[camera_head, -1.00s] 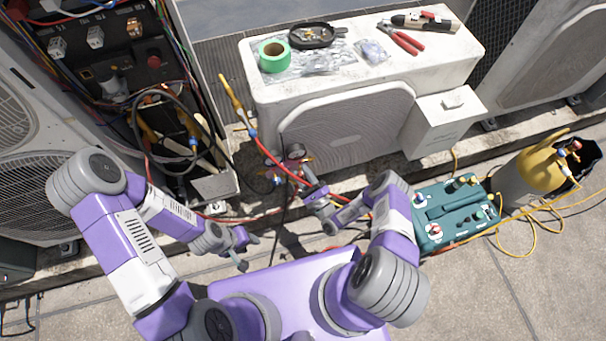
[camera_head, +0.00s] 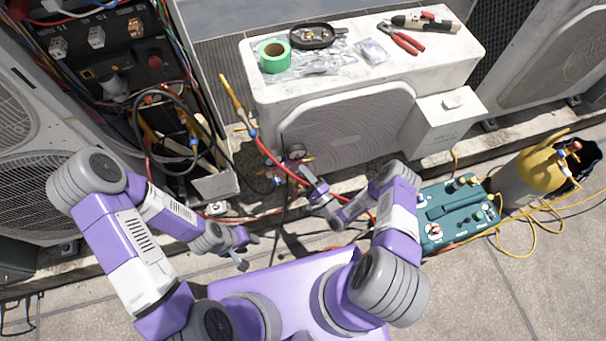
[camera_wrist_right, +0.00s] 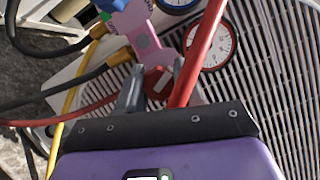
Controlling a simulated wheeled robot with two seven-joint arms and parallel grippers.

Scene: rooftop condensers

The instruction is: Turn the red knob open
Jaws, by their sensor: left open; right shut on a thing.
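The red knob (camera_wrist_right: 158,83) is on the pink manifold body (camera_wrist_right: 138,32) in the right wrist view. My right gripper (camera_wrist_right: 154,88) is shut on the knob, with one grey finger on each side, so part of the knob is covered. A red hose (camera_wrist_right: 207,38) crosses close beside the right finger. In the head view my right gripper (camera_head: 306,176) is at the manifold, in front of the white condenser; the knob is too small to make out there. My left gripper (camera_head: 246,250) is open and empty, low over the ground, apart from the manifold.
A round gauge (camera_wrist_right: 210,46) sits beside the manifold, with yellow, black and red hoses around it. The white condenser (camera_head: 350,130) stands behind. An open electrical panel (camera_head: 120,70) is on the left. A teal pump (camera_head: 455,215) and a tan cylinder (camera_head: 530,170) stand on the right.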

